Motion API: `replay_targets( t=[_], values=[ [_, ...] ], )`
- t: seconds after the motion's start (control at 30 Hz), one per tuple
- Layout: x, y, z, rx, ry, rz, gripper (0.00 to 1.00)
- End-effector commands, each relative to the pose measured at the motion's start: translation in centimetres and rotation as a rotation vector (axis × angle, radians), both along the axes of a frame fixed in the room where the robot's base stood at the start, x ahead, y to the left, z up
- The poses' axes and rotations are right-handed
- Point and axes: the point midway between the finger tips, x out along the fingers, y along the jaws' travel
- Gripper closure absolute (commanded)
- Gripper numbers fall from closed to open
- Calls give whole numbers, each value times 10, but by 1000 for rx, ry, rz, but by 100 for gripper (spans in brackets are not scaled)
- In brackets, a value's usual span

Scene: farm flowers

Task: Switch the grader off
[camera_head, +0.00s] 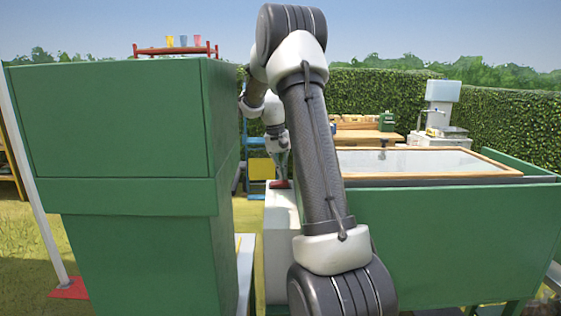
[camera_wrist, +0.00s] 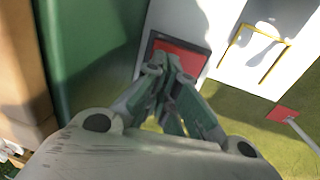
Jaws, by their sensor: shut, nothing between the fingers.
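A red square plate with a dark frame (camera_wrist: 188,58) is set on a white cabinet (camera_wrist: 194,20) in the wrist view. It is probably the grader's switch, but its on or off state cannot be read. My gripper (camera_wrist: 165,66) is shut and empty, with its fingertips over the plate's near left edge; I cannot tell whether they touch it. In the head view my gripper (camera_head: 280,165) is small and partly behind my arm, just above the red plate (camera_head: 281,184) on top of the white cabinet (camera_head: 282,240).
A large green housing (camera_head: 120,140) stands close on the left. A green trough-like machine with a wood-framed top (camera_head: 440,162) stands on the right. A wooden bench (camera_head: 360,134), a red rack (camera_head: 177,50) and hedges lie behind. Grass shows between the machines.

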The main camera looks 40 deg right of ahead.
Motion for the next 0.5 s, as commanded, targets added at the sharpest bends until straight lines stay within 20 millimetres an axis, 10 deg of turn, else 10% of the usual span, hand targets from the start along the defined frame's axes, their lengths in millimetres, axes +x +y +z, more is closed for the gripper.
replay_targets(
  t=[0.5],
  values=[
    [-2,-3,-8,24,-16,-1,100]
  ],
)
